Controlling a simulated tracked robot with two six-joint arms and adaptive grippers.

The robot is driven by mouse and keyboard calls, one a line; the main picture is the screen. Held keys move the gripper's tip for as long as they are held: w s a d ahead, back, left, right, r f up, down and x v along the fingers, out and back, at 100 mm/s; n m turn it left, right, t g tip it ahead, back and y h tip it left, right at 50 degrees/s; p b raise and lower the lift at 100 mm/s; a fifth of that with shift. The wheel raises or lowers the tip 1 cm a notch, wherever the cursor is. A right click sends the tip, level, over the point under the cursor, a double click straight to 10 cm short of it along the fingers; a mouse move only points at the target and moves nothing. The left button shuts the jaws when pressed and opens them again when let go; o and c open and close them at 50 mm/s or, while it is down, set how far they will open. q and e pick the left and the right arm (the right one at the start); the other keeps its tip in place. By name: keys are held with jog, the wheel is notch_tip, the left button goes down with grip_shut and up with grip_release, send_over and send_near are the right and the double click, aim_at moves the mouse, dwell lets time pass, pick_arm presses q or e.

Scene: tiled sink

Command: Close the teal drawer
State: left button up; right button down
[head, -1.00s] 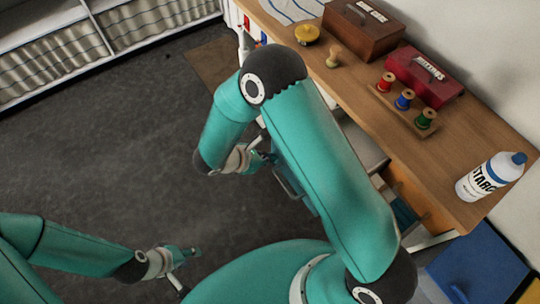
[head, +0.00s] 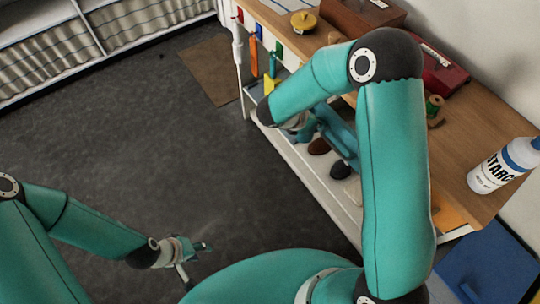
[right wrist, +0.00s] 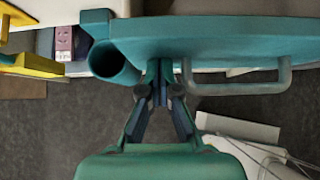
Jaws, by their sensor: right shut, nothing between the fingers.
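The teal drawer (head: 340,128) is at the front of the wooden table, partly hidden behind my right arm. Its teal front panel (right wrist: 220,42) and bar handle (right wrist: 240,89) fill the top of the right wrist view. My right gripper (right wrist: 160,88) is shut and empty, its fingertips at the lower edge of the panel, left of the handle; they look to be touching it. It also shows at the drawer in the head view (head: 306,128). Any remaining gap at the drawer is hidden. My left gripper (head: 200,250) is over the floor at lower left, its fingers too small to read.
The table (head: 478,130) holds a starch bottle (head: 503,165), a green spool (head: 434,105) and boxes. Coloured tools hang at its left end. A lower shelf (head: 340,200) holds shoes. A teal tube (right wrist: 112,62) sits left of my right gripper.

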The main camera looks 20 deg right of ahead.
jog(key=b, duration=0.1)
send_near(338, 109)
jog(key=d+f, duration=0.1)
jog(key=s+d, duration=0.1)
jog(key=d+f, duration=0.1)
jog(key=d, duration=0.1)
jog(key=shift+s+f, duration=0.3)
jog(key=shift+f, duration=0.1)
jog(key=shift+d+r, duration=0.15)
jog(key=shift+r, duration=0.05)
jog(key=shift+d, duration=0.1)
